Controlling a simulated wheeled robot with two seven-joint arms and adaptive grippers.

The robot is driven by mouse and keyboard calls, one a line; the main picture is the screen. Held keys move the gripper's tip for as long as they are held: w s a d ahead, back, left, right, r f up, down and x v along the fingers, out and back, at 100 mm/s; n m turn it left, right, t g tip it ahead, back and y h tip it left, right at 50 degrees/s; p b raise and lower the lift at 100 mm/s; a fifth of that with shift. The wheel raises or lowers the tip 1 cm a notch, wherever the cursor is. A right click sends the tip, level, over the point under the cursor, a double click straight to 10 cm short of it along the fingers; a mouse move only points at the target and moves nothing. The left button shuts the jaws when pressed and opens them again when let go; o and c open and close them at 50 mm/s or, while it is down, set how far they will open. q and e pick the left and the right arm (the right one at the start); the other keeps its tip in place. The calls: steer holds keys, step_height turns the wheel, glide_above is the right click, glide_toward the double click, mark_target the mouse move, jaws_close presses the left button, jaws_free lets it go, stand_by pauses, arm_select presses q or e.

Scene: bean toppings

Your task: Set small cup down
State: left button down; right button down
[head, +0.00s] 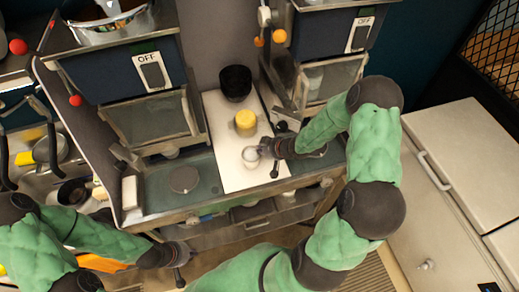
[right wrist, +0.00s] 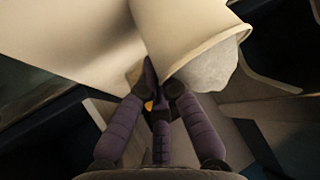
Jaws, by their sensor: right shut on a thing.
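The small white cup (head: 250,157) is over the front part of the white board (head: 228,181) in the head view. My right gripper (head: 266,148) is shut on it from the right side. In the right wrist view the pale cup (right wrist: 185,33) fills the upper middle, with something whitish in its mouth. The purple fingers of my right gripper (right wrist: 160,95) close on its wall. I cannot tell whether its base touches the board. My left gripper (head: 180,262) is low at the left, away from the cup, with its fingers too small to judge.
A yellow cup (head: 245,122) stands just behind the small cup on the board. A black container (head: 236,83) stands at the board's back. A dark round lid (head: 184,179) lies on the counter at left. The board's front left is clear.

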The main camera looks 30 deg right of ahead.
steer(key=shift+f, duration=0.15)
steer(key=c, duration=1.4)
jaws_free()
steer(key=shift+d+r, duration=0.1)
steer(key=shift+r, duration=0.25)
steer(key=p+v, duration=0.2)
steer(key=v, duration=0.9)
steer(key=shift+s+r, duration=0.25)
steer(key=shift+s, duration=0.05)
